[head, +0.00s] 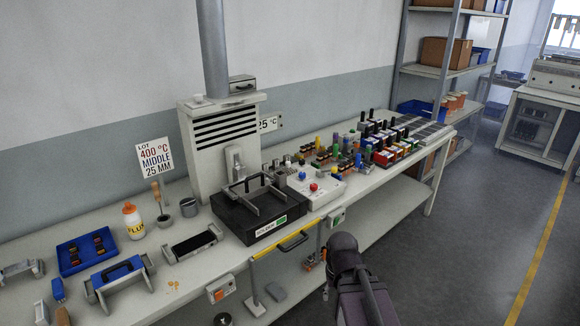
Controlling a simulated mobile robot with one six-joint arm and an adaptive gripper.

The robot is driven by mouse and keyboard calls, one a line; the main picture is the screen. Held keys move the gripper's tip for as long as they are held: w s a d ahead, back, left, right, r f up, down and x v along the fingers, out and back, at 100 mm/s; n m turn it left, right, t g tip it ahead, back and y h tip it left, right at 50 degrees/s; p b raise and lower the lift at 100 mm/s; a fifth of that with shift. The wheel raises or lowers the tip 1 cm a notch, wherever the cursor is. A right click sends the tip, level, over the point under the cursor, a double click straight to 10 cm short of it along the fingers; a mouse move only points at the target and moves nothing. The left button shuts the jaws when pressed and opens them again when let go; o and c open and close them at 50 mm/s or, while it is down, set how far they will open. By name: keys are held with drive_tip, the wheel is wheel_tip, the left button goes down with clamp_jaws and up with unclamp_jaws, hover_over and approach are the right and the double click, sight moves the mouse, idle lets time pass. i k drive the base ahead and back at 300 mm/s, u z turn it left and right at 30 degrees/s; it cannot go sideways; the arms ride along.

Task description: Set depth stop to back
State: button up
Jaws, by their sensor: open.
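A black bench unit (236,222) with a grey bracket frame (262,208) on top stands in front of a vented grey tower (222,137). I cannot tell which part is the depth stop or how it is set. A yellow bar (280,244) runs along the bench front below the unit. My dark arm rises at the bottom centre, in front of the bench. I cannot make out my gripper.
A control box (321,191) with coloured knobs stands right of the unit, and many coloured connectors fill the bench beyond it. A flux bottle (133,220), blue tray (76,263) and black-topped block (192,245) stand left. Open floor (460,255) lies at the right.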

sight(288, 164)
drive_tip(key=u, duration=0.2)
drive_tip(key=i, duration=1.15)
drive_tip(key=z, duration=0.1)
